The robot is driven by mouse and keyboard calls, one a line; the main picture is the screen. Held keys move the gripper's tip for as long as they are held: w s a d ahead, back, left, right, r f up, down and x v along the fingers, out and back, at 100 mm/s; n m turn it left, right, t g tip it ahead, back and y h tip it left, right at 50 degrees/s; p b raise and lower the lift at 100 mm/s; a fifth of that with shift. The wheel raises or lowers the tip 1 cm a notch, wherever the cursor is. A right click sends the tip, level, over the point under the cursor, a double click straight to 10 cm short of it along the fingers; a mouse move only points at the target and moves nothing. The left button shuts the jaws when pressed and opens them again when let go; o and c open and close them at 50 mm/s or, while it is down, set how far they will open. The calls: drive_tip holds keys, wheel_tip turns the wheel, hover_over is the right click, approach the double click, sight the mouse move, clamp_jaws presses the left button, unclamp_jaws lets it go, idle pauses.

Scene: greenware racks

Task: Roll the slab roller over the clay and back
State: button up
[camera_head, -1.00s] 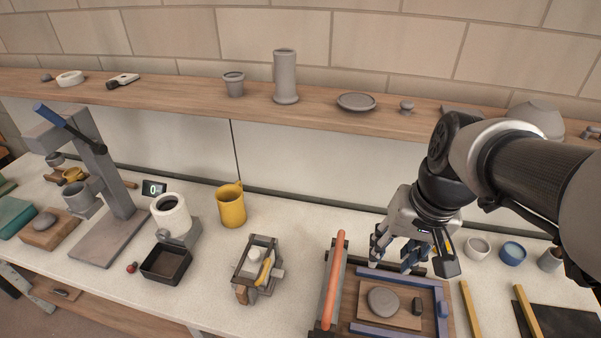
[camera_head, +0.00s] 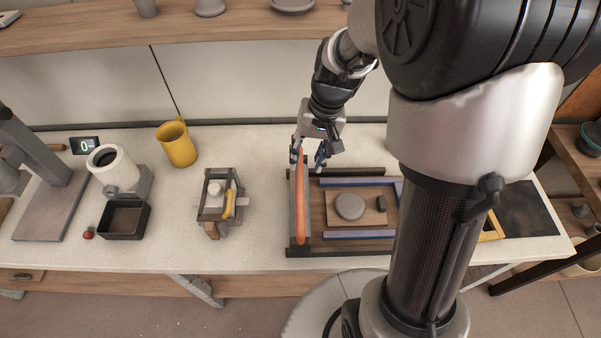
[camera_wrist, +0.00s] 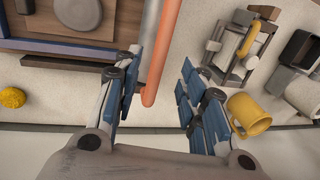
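The slab roller's orange roller (camera_head: 300,205) lies across the left end of its dark rail frame (camera_head: 345,248). A round grey clay lump (camera_head: 349,206) sits on a wooden board (camera_head: 371,216) inside the frame, right of the roller. My gripper (camera_head: 308,158) is at the far end of the roller, pointing down. In the wrist view my gripper (camera_wrist: 158,75) is open, with the rounded end of the orange roller (camera_wrist: 157,75) showing between its blue-padded fingers, nearer the left finger. The clay (camera_wrist: 78,14) shows at the top left there. I cannot tell whether a finger touches the roller.
Left of the roller stand a small tool caddy (camera_head: 210,213), a yellow mug (camera_head: 178,146), a black tray (camera_head: 126,232) and a white cup-shaped vessel (camera_head: 116,172). A wooden shelf (camera_head: 200,31) runs along the wall behind.

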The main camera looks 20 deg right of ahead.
sight(301, 176)
drive_tip(key=f, duration=0.2)
drive_tip(key=a+f+b, duration=0.1)
drive_tip(key=f, duration=0.4)
drive_tip(key=shift+w+a+b, duration=0.2)
drive_tip(key=shift+w+b, duration=0.05)
drive_tip(key=shift+b, duration=0.1)
drive_tip(key=shift+r, duration=0.1)
drive_tip(key=shift+c, duration=0.5)
clamp_jaws()
